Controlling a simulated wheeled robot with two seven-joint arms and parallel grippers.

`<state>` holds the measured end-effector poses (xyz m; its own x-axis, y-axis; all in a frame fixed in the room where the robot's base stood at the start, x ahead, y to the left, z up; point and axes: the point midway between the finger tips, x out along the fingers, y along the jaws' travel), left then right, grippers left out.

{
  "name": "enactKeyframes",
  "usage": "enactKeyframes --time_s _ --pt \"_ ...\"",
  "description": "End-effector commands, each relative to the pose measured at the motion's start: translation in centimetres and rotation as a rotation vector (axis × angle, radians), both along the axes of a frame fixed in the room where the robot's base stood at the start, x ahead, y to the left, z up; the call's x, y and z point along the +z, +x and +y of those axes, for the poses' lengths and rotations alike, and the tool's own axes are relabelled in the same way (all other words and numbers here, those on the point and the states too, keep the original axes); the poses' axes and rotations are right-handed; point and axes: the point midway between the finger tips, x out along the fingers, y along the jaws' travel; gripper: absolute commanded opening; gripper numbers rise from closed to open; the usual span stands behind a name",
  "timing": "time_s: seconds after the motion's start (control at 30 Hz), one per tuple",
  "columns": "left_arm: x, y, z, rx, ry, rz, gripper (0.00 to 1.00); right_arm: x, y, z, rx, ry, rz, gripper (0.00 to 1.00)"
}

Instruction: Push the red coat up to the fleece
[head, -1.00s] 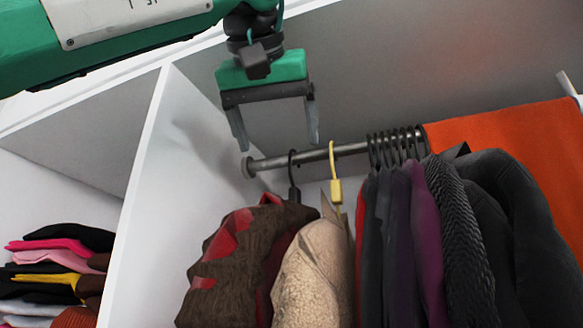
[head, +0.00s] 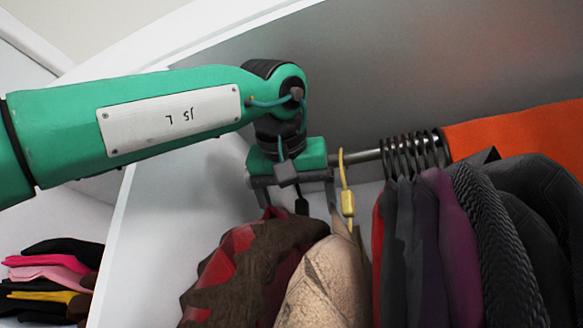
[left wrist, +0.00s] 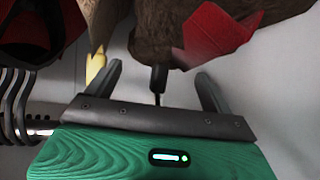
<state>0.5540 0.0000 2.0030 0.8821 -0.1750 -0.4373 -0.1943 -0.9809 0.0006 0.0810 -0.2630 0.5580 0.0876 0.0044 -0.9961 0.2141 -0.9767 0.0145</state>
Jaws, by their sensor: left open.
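The red coat (head: 240,260), red with brown patches, hangs at the left end of the rail from a black hanger (head: 301,206). The fleece (head: 325,285) is beige, hangs just right of it and touches or overlaps it low down; its hanger is yellow (head: 347,200). My left gripper (head: 298,205) is open, down over the coat's hanger. In the left wrist view the black hanger neck (left wrist: 158,80) stands between the two open fingers, and the yellow hanger (left wrist: 95,66) lies outside them. My arm hides the rail's left end. My right gripper is not in view.
Several dark and purple garments (head: 425,250) hang packed right of the fleece, with a thin red one (head: 377,250) at their edge. An orange cloth (head: 520,130) is at the right. Folded clothes (head: 50,270) lie in the left compartment, beyond a white partition (head: 130,270).

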Motion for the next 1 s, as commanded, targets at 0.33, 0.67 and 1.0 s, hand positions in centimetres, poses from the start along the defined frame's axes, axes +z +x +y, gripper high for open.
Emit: enactKeyframes --time_s 0.33,0.67,1.0 --pt "-1.5 3.1 -0.7 0.0 0.0 0.001 0.85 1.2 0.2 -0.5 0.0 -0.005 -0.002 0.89" --pt "-1.6 3.3 -0.7 -0.001 0.0 0.0 0.79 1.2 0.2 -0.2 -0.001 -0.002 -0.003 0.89" --pt "-1.8 3.3 -0.7 0.0 0.001 0.003 0.12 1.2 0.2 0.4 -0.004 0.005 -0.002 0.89"
